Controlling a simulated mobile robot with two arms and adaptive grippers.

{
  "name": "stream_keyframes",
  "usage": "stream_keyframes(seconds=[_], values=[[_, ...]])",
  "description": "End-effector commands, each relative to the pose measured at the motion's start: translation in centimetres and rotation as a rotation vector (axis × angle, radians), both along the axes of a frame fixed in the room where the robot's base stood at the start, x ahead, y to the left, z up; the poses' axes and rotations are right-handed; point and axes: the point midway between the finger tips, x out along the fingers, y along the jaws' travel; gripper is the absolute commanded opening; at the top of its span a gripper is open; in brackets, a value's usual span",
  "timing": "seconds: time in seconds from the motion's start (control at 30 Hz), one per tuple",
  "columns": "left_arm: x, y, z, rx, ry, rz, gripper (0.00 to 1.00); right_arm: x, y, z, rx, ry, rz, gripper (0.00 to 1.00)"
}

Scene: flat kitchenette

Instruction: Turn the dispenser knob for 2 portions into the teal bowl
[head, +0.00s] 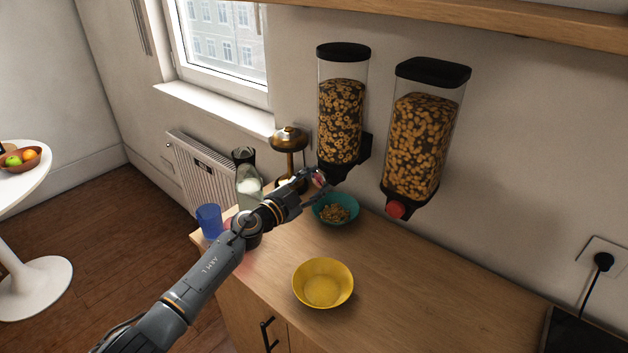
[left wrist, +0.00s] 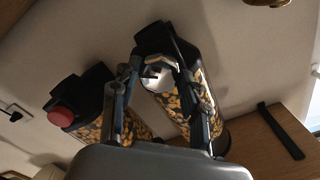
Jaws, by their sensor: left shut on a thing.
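The left cereal dispenser (head: 342,120) hangs on the wall, filled with ring-shaped cereal. Its knob (head: 319,179) is mostly hidden by my left gripper (head: 315,185), which is shut on it. In the left wrist view the fingers of my left gripper (left wrist: 154,66) lie on either side of a pale knob (left wrist: 156,78). The teal bowl (head: 354,208) stands on the counter below this dispenser, with a heap of cereal in it. My right gripper is not in view.
A second dispenser (head: 422,145) with a red knob (head: 396,210) hangs to the right. An empty yellow bowl (head: 323,298) stands in front on the counter (head: 430,290). A blue cup (head: 209,220), a glass carafe (head: 248,185) and a brass-coloured object (head: 290,140) stand left.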

Motion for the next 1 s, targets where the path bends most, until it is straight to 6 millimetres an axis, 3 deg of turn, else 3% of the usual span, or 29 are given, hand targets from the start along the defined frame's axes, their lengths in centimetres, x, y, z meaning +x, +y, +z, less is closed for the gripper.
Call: stream_keyframes(seconds=[1.0], values=[[0.00, 0.07, -0.14, 0.716, -0.517, -0.001, 0.14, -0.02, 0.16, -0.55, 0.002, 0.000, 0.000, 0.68]])
